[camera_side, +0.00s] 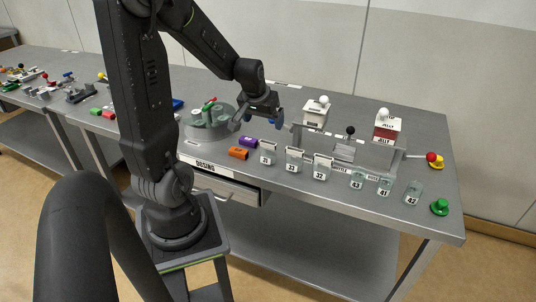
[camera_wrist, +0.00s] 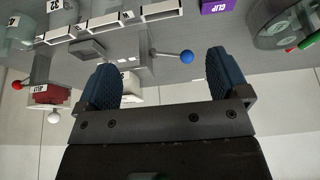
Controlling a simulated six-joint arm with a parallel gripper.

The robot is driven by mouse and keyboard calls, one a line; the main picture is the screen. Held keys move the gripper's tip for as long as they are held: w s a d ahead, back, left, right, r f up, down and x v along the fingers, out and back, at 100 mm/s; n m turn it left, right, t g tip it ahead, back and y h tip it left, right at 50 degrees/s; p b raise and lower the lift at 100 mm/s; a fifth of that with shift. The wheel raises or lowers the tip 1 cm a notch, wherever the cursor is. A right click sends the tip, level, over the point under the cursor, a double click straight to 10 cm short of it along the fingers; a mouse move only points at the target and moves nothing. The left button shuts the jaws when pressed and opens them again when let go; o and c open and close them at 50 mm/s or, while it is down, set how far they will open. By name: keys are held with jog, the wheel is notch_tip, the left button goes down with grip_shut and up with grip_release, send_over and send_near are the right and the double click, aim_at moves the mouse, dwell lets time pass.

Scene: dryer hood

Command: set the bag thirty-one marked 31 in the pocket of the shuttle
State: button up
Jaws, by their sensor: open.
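The shuttle (camera_side: 344,152) is a grey block behind the row, with a dark ball knob (camera_side: 350,130). The knob looks blue in the wrist view (camera_wrist: 186,57). My gripper (camera_side: 263,116) is open and empty above the table, left of the shuttle. Its blue fingers stand apart in the wrist view (camera_wrist: 163,82).
White-knobbed JELLY (camera_side: 387,130) and pale (camera_side: 316,115) boxes stand behind. A green button (camera_side: 440,207) is at the right edge.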

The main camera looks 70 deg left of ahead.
aim_at(268, 142)
jog(key=x, duration=0.8)
jog(key=shift+s+a+f, duration=0.1)
jog(key=shift+a+f, duration=0.2)
jog(key=shift+f, duration=0.1)
jog(key=shift+s+d+x, duration=0.1)
jog(key=shift+d+x, duration=0.05)
jog(key=shift+x, duration=1.15)
jog(key=shift+s+d+x, duration=0.1)
jog(key=shift+x, duration=1.25)
jog(key=shift+f, duration=0.15)
jog(key=c, duration=1)
